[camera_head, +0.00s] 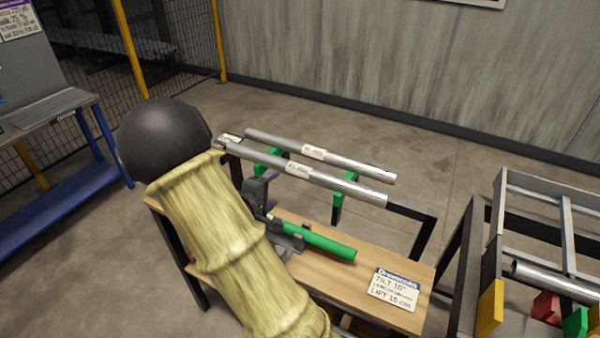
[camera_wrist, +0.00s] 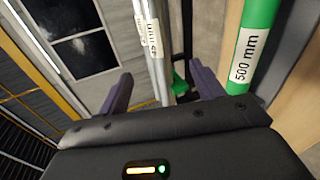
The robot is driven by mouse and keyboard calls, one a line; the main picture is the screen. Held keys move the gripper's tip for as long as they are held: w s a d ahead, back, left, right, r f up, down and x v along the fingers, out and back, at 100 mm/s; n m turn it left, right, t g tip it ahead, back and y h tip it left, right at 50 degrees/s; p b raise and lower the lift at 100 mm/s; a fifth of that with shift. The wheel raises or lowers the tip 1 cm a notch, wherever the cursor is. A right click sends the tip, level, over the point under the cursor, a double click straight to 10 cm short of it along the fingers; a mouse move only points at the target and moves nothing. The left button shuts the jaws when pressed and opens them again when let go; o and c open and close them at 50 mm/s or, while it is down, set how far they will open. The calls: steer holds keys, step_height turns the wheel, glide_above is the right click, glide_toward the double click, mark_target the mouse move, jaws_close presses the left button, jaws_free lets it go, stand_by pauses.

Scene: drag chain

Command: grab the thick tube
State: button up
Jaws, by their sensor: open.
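A green tube (camera_head: 322,240) lies on the wooden bench top, beside and in front of my gripper. Two silver tubes, the rear one (camera_head: 345,163) and the nearer one (camera_head: 340,187), lie side by side on green supports behind the bench. The green tube looks the thickest. My gripper (camera_wrist: 160,88) is open. In the wrist view silver tubing (camera_wrist: 158,45) shows beyond the gap between its fingers, and the green tube (camera_wrist: 253,45), labelled 500 mm, lies outside the right finger. My arm hides part of the bench.
A sign (camera_head: 396,287) lies on the bench's right end. A metal rack (camera_head: 560,200) with another silver tube (camera_head: 545,277) and coloured blocks stands at the right. A blue-framed table (camera_head: 50,112) is at the left. Open floor lies behind the tubes.

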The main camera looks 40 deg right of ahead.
glide_toward(297, 172)
steer(key=x, duration=0.5)
steer(key=shift+w+a+f+b, duration=0.15)
steer(key=shift+w+f+b, duration=0.05)
steer(key=shift+f+b, duration=0.2)
steer(key=x, duration=0.4)
steer(key=shift+s+d+r, duration=0.2)
steer(key=shift+s+d, duration=0.05)
steer(key=shift+d, duration=0.1)
steer(key=shift+w+d+f, duration=0.15)
steer(key=shift+w+d, duration=0.1)
steer(key=shift+d, duration=0.1)
steer(key=c, duration=1.4)
